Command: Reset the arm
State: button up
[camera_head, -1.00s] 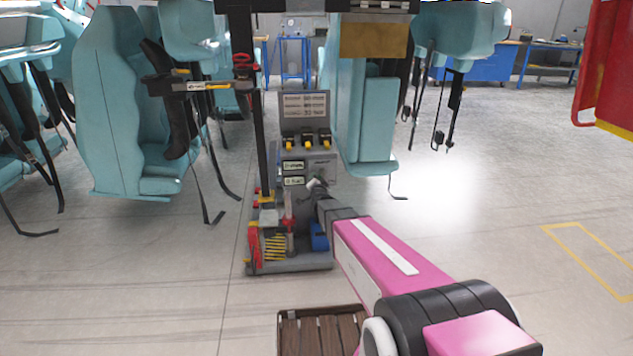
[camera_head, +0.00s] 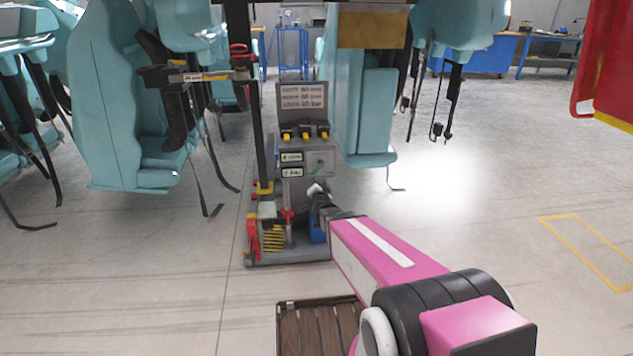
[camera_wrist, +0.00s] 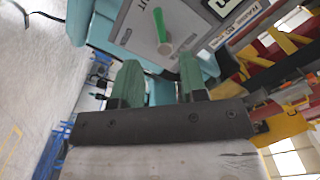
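My pink and black arm (camera_head: 385,250) reaches forward from the lower right toward a grey control stand (camera_head: 320,157). Its far end, with my gripper (camera_head: 318,190), is small in the head view, in front of the stand's lower part. In the wrist view my gripper (camera_wrist: 160,72) shows two green fingers apart, with nothing seen between them. A grey panel (camera_wrist: 140,30) with a green-tipped light-coloured lever or pin (camera_wrist: 165,38) lies beyond the fingertips. I cannot tell whether the gripper touches the stand.
Teal coaster seats (camera_head: 110,100) with hanging black straps stand at the left, and another teal seat (camera_head: 370,115) is just right of the stand. A slatted wooden box (camera_head: 318,328) is at the bottom. A red structure (camera_head: 610,75) is at the right edge. Floor at right is clear.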

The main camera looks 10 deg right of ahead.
jog(key=shift+s, duration=0.1)
jog(key=s+d+f+n+g, duration=0.2)
jog(key=s+d+n+g, duration=0.1)
jog(key=s+g, duration=0.6)
jog(key=s+d+f+n+g, duration=0.1)
jog(key=s+d+n+g, duration=0.2)
jog(key=s, duration=1.4)
jog(key=n+g, duration=0.3)
jog(key=g, duration=0.3)
jog(key=shift+s+d+f, duration=0.15)
jog(key=shift+s+f, duration=0.15)
jog(key=shift+f, duration=0.1)
